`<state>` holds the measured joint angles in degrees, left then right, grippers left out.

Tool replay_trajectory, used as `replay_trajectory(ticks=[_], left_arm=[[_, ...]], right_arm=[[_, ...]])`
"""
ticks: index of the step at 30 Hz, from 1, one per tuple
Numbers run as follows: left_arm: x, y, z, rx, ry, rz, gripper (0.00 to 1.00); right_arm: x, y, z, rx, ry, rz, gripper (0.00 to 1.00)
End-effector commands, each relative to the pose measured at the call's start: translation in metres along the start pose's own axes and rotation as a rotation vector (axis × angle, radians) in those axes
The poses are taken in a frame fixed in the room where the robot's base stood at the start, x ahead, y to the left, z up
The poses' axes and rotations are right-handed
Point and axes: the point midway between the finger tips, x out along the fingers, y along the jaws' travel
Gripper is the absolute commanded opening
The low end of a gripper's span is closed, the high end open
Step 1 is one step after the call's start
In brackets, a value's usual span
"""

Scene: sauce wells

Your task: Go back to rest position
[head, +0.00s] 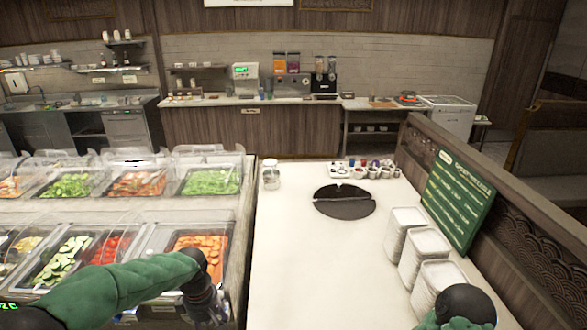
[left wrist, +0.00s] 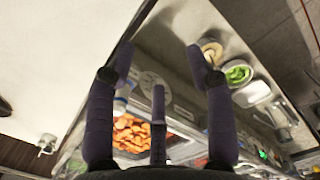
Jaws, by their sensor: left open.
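My left arm comes in from the left over the food bar, its green sleeve bent across the near trays. My left gripper (head: 207,308) hangs low at the bar's right edge, beside the white counter. In the left wrist view the dark fingers of the left gripper (left wrist: 158,62) are spread apart with nothing between them. A tray of orange food (left wrist: 130,133) shows beyond the fingers. Part of my right arm is at the bottom right of the head view, by the white containers. Its gripper is not visible.
The white counter (head: 300,250) is mostly clear in the middle. A dark round mat (head: 345,208) and a tray of small cups (head: 365,170) lie at its far end. Stacked white containers (head: 405,222) and a green menu board (head: 458,200) line the right. A glass jar (head: 271,178) stands far left.

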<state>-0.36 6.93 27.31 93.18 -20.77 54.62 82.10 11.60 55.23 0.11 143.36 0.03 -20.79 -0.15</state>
Motion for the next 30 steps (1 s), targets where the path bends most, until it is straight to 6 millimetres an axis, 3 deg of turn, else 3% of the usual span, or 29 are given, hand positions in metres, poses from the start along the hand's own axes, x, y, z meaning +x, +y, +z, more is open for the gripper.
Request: replay_trajectory(ticks=[8, 11, 14, 18, 24, 30], left_arm=[[0.091, -0.003, 0.025, 0.19, -0.08, 0.024, 0.54], [0.14, -0.009, 0.04, 0.289, -0.121, 0.044, 0.54], [0.201, -0.021, 0.061, 0.411, -0.166, 0.079, 0.54], [0.28, -0.048, 0.091, 0.575, -0.211, 0.138, 0.54], [0.369, -0.097, 0.128, 0.783, -0.22, 0.211, 0.54], [0.418, -0.139, 0.149, 0.934, -0.188, 0.244, 0.54]], right_arm=[[0.023, 0.008, 0.0, 0.0, -0.002, 0.0, 0.59], [0.036, 0.013, -0.001, 0.0, -0.002, 0.0, 0.59], [0.053, 0.019, -0.001, 0.0, -0.001, 0.0, 0.59], [0.076, 0.027, -0.002, 0.0, -0.002, 0.0, 0.59], [0.106, 0.038, -0.003, 0.0, -0.002, 0.0, 0.59], [0.126, 0.045, -0.004, 0.0, -0.002, 0.0, 0.59]])
